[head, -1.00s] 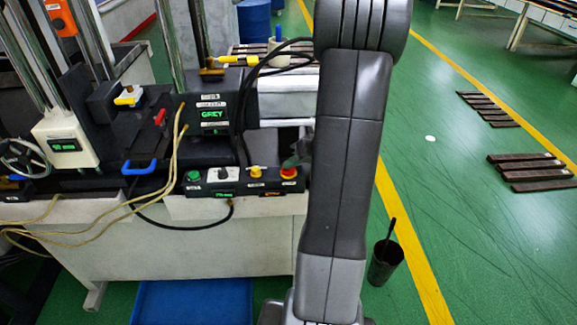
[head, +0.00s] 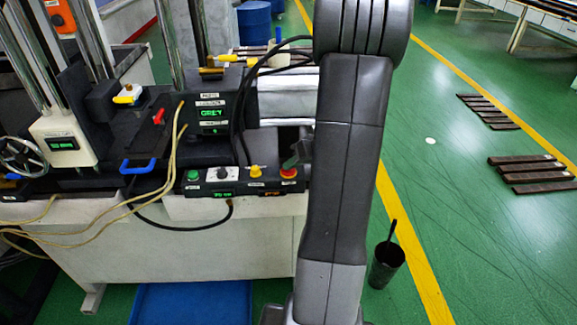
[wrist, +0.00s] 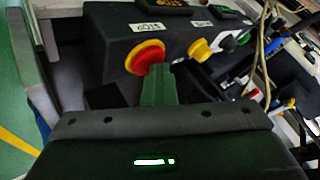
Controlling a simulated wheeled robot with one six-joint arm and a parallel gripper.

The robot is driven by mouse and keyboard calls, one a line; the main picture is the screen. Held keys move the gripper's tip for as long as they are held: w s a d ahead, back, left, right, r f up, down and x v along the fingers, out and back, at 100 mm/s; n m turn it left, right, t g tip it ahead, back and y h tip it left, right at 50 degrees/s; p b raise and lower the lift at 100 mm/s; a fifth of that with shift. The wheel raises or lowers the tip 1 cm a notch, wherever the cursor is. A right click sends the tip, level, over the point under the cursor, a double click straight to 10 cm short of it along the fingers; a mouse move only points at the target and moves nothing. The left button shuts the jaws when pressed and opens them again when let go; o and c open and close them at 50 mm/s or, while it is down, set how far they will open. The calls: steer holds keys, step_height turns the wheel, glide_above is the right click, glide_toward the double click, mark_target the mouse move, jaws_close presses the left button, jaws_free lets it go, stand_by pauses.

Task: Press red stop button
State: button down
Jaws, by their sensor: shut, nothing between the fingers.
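The red stop button (head: 288,173) sits on a yellow ring at the right end of a dark control box (head: 238,187) in the head view. In the wrist view the red stop button (wrist: 146,57) is large, upper middle, with its yellow ring around it. My gripper (wrist: 158,72) is shut and empty, its green fingers pointing at the lower right edge of the button. I cannot tell whether the tips touch it. In the head view my gripper (head: 291,161) is at the button's upper right, partly hidden by my arm.
Next to the red button on the box are a yellow knob (head: 255,171), a black knob (head: 220,173) and a green button (head: 193,176). Yellow cables (head: 172,150) hang left of it. A dark bin (head: 386,264) stands on the open green floor to the right.

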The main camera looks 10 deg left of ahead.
mark_target(292, 170)
steer(key=shift+s+f, duration=0.15)
steer(key=shift+f, duration=0.2)
steer(key=shift+r, duration=0.8)
steer(key=shift+w+r+p, duration=0.15)
steer(key=shift+r+p, duration=0.35)
steer(key=shift+r, duration=0.85)
steer(key=shift+w+r+p, duration=0.1)
steer(key=shift+r+p, duration=0.35)
steer(key=shift+r, duration=0.85)
steer(key=shift+f, duration=0.1)
steer(key=shift+f+b, duration=0.8)
steer(key=shift+f, duration=1.15)
